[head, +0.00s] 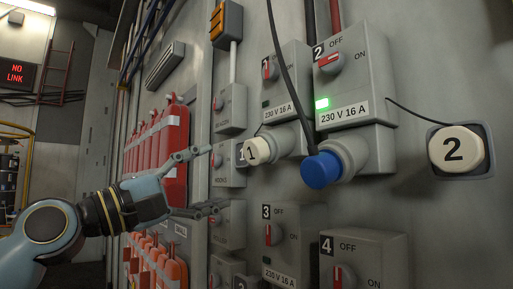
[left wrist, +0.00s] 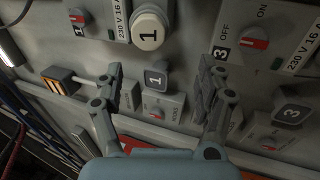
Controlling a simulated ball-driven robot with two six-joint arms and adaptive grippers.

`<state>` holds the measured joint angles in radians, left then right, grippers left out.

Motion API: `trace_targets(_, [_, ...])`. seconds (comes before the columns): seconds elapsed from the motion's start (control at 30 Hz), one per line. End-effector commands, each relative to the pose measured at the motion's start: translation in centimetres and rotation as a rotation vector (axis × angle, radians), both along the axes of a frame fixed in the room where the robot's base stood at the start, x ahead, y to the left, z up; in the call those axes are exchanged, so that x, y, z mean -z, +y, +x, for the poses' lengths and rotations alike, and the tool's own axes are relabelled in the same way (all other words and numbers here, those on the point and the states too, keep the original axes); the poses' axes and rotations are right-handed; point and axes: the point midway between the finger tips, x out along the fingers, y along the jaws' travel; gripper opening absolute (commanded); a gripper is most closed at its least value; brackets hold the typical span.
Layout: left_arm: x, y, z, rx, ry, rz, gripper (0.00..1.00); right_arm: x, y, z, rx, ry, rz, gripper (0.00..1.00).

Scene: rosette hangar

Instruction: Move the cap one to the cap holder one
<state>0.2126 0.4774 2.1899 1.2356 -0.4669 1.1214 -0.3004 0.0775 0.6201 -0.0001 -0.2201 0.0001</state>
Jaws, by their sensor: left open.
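Cap one (head: 258,150) is a round cream cap marked 1, seated on the socket under switch box 1 (head: 283,80). It also shows in the left wrist view (left wrist: 148,31), beyond the fingertips. Cap holder one (left wrist: 156,79) is a small dark square plate marked 1 on the wall, empty, below and left of switch box 1; in the head view (head: 241,155) cap one partly hides it. My left gripper (head: 207,179) is open and empty, left of the holder and cap. In the left wrist view its fingers (left wrist: 162,80) stand either side of the holder. My right gripper is out of view.
A blue plug (head: 321,170) with a black cable sits in socket 2, where a green light shows. Cap two (head: 456,149) sits in its holder at right. Switch boxes 3 (head: 293,243) and 4 (head: 364,258) are below. Red cylinders (head: 172,150) stand at left.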

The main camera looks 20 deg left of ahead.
Motion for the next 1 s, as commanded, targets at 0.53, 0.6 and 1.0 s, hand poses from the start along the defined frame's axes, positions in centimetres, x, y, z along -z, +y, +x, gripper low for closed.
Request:
trace_targets(0.53, [-1.7,-0.7,-0.8,0.031,-0.013,-0.017,0.73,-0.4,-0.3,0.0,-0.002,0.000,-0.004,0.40])
trace_targets(0.6, [-1.9,-0.9,-0.4,0.030,-0.015,-0.020,0.73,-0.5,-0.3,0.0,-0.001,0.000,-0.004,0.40])
trace_targets(1.0, [-3.9,-4.0,3.5,0.032,-0.014,-0.022,0.73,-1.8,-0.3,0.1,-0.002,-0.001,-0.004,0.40])
